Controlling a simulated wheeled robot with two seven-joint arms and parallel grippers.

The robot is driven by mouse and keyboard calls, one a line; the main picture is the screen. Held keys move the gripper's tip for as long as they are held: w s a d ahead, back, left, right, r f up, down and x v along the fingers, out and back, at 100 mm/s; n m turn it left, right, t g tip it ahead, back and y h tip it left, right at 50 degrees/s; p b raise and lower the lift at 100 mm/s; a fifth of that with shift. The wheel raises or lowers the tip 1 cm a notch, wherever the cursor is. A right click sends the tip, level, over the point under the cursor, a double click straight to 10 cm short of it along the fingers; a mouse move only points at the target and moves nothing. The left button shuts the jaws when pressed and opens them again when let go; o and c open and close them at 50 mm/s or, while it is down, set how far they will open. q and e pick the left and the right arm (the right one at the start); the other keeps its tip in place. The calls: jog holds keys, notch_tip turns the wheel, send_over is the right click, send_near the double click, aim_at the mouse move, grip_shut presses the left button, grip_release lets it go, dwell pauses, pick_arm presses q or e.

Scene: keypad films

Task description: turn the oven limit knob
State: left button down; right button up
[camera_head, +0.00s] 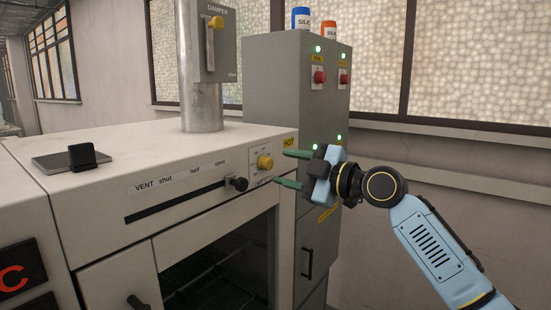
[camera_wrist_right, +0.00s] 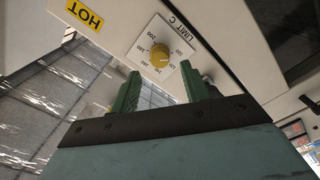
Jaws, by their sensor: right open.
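The oven limit knob (camera_head: 265,162) is a round yellow knob on a white dial plate at the right end of the oven's front panel. It also shows in the right wrist view (camera_wrist_right: 160,56), with numbers around it and the label LIMIT C beside it. My right gripper (camera_head: 287,168) is open, with its green fingers pointing at the knob from the right. In the right wrist view its two fingers (camera_wrist_right: 160,88) stand apart, one to each side below the knob. The knob looks clear of both fingers. My left gripper is not in view.
The white oven (camera_head: 97,211) has a black VENT slider knob (camera_head: 236,184) left of the dial. A yellow HOT label (camera_wrist_right: 85,14) is near the dial. A grey cabinet (camera_head: 275,80) stands behind. A damper box (camera_head: 213,45) is mounted above the oven.

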aim_at(270, 164)
jog(key=shift+p+x, duration=0.4)
jog(key=shift+x, duration=1.55)
jog(key=c, duration=1)
